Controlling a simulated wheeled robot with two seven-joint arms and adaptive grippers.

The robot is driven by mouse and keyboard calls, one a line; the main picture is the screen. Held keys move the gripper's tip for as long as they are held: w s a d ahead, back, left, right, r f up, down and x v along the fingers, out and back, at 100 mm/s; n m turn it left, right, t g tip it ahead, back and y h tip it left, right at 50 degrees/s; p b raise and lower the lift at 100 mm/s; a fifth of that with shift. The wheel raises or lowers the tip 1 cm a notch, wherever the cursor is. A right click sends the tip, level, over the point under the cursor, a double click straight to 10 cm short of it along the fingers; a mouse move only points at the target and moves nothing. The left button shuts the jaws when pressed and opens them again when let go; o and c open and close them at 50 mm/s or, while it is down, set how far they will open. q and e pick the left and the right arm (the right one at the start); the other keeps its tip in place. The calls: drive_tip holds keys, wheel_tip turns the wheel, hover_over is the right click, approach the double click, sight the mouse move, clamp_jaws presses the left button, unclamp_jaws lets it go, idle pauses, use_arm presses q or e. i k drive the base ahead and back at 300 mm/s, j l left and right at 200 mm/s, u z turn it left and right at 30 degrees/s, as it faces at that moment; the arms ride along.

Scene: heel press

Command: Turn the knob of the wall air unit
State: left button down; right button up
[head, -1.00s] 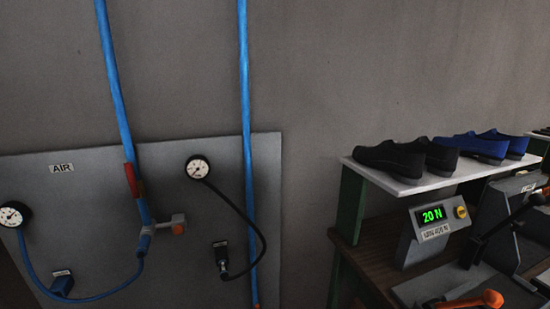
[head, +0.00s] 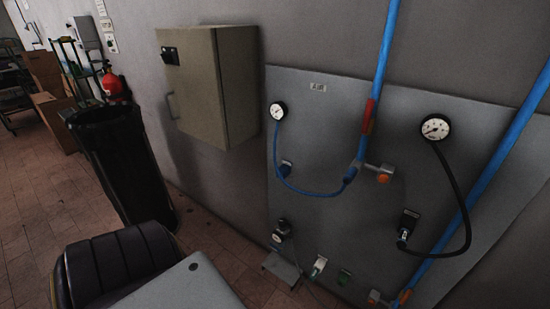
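The wall air unit is a grey panel (head: 330,120) with a small label (head: 318,87), on the wall right of centre in the head view. It carries a left gauge (head: 278,111) and a right gauge (head: 435,127), joined to blue and black hoses. A valve with an orange knob (head: 383,178) sits on the blue pipe below a red lever (head: 369,115). A dark round fitting (head: 281,231) is at the lower left. I cannot tell which part is the task's knob. Neither gripper is in view.
A beige cabinet (head: 205,85) hangs on the wall left of the panel. A black bin (head: 122,160) stands left of it, with a red extinguisher (head: 113,84) nearby. Tiled floor (head: 40,225) shows at left.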

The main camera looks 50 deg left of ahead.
sight(283, 222)
drive_tip(key=u, duration=1.4)
